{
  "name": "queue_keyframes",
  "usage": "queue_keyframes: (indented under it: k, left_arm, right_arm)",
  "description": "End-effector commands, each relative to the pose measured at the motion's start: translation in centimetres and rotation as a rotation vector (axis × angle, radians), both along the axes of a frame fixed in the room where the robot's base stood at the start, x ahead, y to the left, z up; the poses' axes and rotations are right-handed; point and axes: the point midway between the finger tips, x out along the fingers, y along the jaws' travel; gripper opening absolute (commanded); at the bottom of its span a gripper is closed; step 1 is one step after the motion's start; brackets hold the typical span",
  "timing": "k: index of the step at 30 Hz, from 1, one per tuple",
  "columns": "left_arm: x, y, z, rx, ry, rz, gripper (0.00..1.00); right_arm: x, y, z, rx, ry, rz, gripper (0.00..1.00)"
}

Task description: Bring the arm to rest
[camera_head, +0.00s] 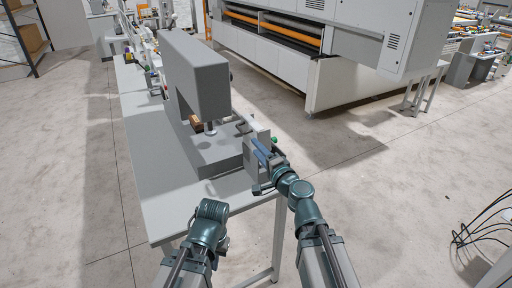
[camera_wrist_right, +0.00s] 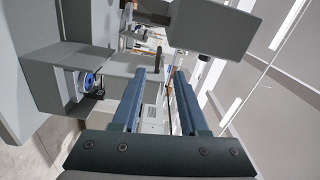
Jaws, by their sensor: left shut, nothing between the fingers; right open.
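My right arm reaches up from the lower right in the head view to my right gripper (camera_head: 260,152), at the near right corner of the grey sewing machine (camera_head: 197,75). In the right wrist view my right gripper (camera_wrist_right: 157,76) shows two blue fingers standing apart. I see nothing held between them. My left arm (camera_head: 208,228) is folded at the near end of the table in the head view. Its teal joint shows, but its gripper fingers are hidden.
The sewing machine stands on a long grey table (camera_head: 150,200). A small green part (camera_head: 274,141) is by my right gripper. A big quilting machine (camera_head: 270,50) stands behind. Black cables (camera_head: 475,232) lie on the floor at right. Open floor (camera_head: 390,200) lies to the right.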

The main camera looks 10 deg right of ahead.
Motion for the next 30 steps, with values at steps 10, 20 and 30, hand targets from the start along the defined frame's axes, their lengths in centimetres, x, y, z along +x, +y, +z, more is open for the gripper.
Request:
queue_keyframes:
  k: [10, 20, 30]
  left_arm:
    - [0.0, 0.0, 0.0, 0.0, 0.0, 0.0, 0.0]
    - [0.0, 0.0, 0.0, 0.0, 0.0, 0.0, 0.0]
    - [0.0, 0.0, 0.0, 0.0, 0.0, 0.0, 0.0]
  right_arm:
    - [0.0, 0.0, 0.0, 0.0, 0.0, 0.001, 0.43]
    - [-2.7, 4.9, -5.6, -0.381, 0.086, 0.294, 0.43]
    - [-11.2, 1.6, -18.6, -1.003, 0.534, 0.693, 0.43]
